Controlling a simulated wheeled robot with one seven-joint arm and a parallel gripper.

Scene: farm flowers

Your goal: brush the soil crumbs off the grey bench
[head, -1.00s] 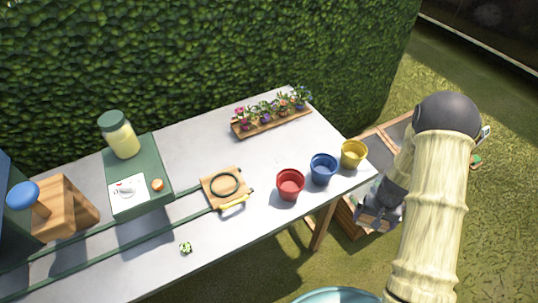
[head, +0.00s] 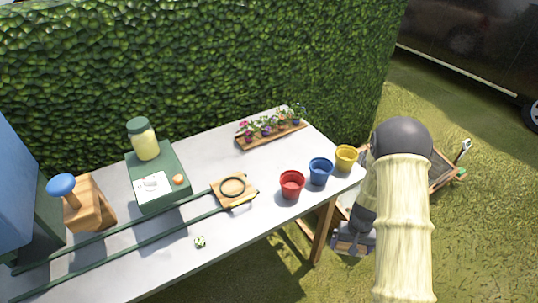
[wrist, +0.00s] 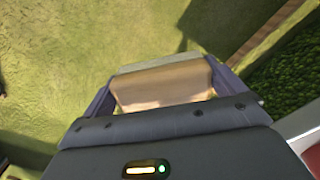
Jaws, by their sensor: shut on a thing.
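The grey bench (head: 265,173) runs diagonally from lower left to the middle right in the head view. I cannot make out soil crumbs on its top at this size. My gripper (head: 352,242) hangs off the bench's right end, over the grass and lower than the top. In the wrist view my gripper (wrist: 163,85) is shut on a tan, wood-coloured block (wrist: 165,84) with a paler far edge. It may be a brush, but no bristles show.
Red (head: 291,184), blue (head: 320,171) and yellow (head: 346,158) pots line the bench's right end. A flower tray (head: 272,138) stands at the back. A wooden board with a ring (head: 221,188), a green box (head: 160,205) and green rails (head: 130,246) occupy the left and middle.

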